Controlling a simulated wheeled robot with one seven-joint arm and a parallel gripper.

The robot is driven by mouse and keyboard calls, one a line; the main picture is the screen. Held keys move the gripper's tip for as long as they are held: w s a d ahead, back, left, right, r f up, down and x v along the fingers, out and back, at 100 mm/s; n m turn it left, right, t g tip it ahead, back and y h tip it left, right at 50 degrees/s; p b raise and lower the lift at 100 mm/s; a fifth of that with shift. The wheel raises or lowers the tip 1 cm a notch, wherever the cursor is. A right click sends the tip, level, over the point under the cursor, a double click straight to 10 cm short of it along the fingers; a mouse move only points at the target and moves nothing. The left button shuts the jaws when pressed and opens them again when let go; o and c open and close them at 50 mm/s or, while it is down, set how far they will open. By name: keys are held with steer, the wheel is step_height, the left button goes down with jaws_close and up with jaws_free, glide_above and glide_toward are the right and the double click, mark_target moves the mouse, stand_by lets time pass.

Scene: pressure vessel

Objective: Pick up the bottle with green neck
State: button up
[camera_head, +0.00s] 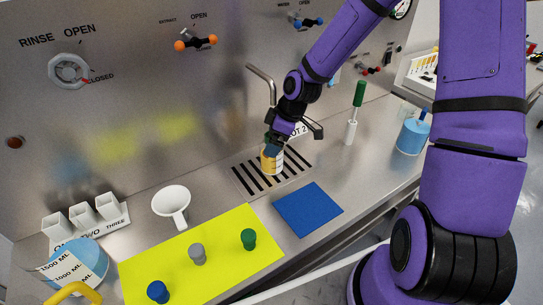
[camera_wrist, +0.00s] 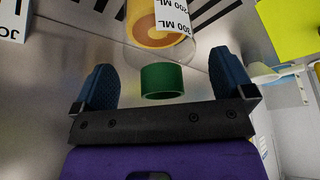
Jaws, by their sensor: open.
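The bottle (camera_head: 271,164) stands on the slotted drain grate in the head view, with yellow-orange contents and white markings. In the wrist view its clear body (camera_wrist: 150,38) carries a volume label, and its green neck (camera_wrist: 162,80) points toward my gripper. My gripper (camera_wrist: 162,72) is open, with one blue finger on each side of the green neck and visible gaps on both sides. In the head view my gripper (camera_head: 271,144) is at the bottle's top and hides most of the neck.
A blue mat (camera_head: 308,209) and a yellow mat (camera_head: 140,267) with blue, grey and green stoppers lie in front. A white funnel-like cup (camera_head: 171,201) stands left. A green-handled tool (camera_head: 359,94) and a blue container (camera_head: 412,135) stand right. A bent tap (camera_head: 262,78) rises behind.

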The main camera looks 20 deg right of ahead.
steer(key=shift+a+f, duration=0.1)
steer(key=shift+f, duration=0.05)
steer(key=shift+c, duration=0.5)
steer(key=c, duration=1.1)
steer(key=shift+w+r, duration=0.1)
steer(key=shift+r, duration=0.2)
steer(key=shift+c, duration=0.2)
